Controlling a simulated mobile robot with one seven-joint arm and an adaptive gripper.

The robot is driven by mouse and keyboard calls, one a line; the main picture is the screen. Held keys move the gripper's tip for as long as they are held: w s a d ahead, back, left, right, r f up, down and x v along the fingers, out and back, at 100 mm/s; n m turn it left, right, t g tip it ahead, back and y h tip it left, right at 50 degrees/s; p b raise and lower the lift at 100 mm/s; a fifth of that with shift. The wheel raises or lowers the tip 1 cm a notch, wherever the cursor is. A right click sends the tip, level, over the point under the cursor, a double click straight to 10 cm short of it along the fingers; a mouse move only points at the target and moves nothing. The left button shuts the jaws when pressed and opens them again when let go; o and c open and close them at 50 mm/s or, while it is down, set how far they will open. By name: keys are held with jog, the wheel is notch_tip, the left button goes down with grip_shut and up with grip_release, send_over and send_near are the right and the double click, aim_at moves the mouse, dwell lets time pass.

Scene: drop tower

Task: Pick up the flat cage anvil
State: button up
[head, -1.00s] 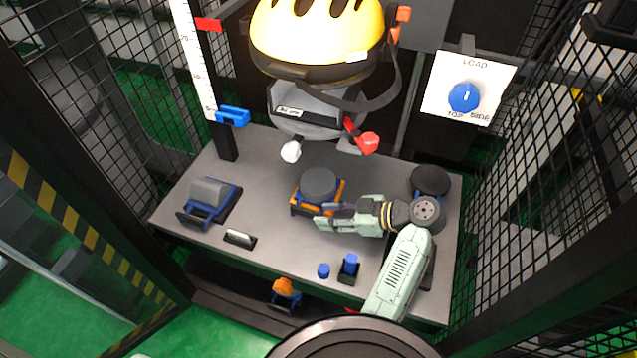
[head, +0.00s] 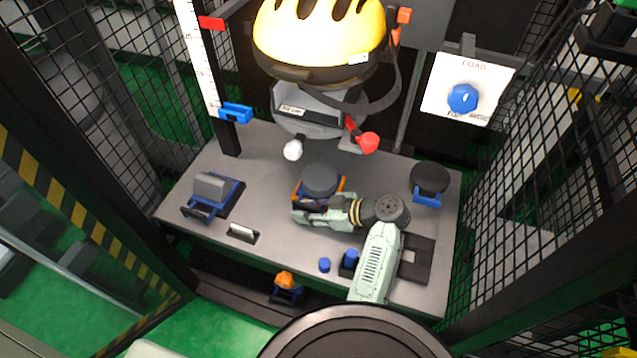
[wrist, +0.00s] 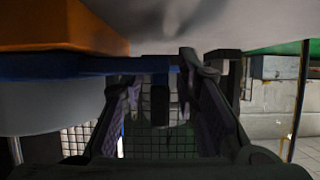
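The anvil that I take as the flat cage anvil is a dark grey round block (head: 320,180) on an orange and blue base (head: 341,186), near the middle of the grey table. My gripper (head: 303,208) lies low along its near side, fingers pointing left. In the wrist view the block (wrist: 50,105) and the base's orange part (wrist: 60,28) fill the left side. A blue bar (wrist: 85,67) runs towards the gripper (wrist: 165,100). The fingers are apart with a dark upright part showing between them. I cannot tell whether they touch the anvil.
A grey half-round anvil on a blue cradle (head: 226,198) stands left. A black disc anvil (head: 430,177) stands right. Small blue pieces (head: 324,265) lie near the front edge. A yellow helmet (head: 318,30) hangs above the anvil. Mesh walls (head: 560,170) enclose both sides.

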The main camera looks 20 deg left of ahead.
grip_shut()
dwell(0.7)
jog(key=shift+r, duration=0.15)
